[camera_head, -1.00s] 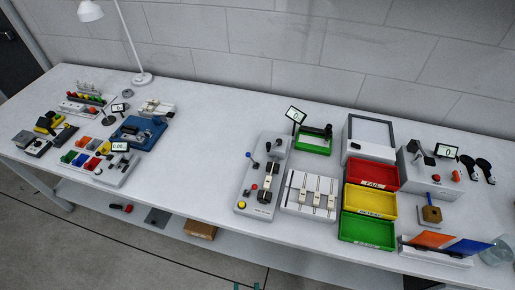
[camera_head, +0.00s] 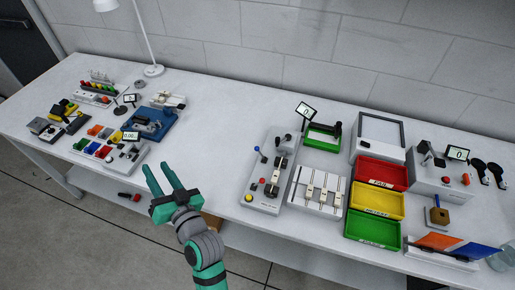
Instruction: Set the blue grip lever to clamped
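A lever with a blue ball grip (camera_head: 262,158) stands at the left edge of a grey control unit (camera_head: 265,206) in the middle of the bench. Its short dark rod leans up and to the left. Whether this is its clamped position cannot be told. The unit also carries a red button, a yellow button and dark clamp-like parts. My gripper (camera_head: 157,166) is at the bench's front edge, left of the unit. Its two dark green fingers point up and are apart, with nothing between them. It is well clear of the lever.
Right of the unit stand a white slider panel (camera_head: 317,209) and red, yellow and green trays (camera_head: 376,201). A small screen (camera_head: 306,109) rises behind the unit. A blue device (camera_head: 151,124) and coloured bins sit at left. The bench between them is bare.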

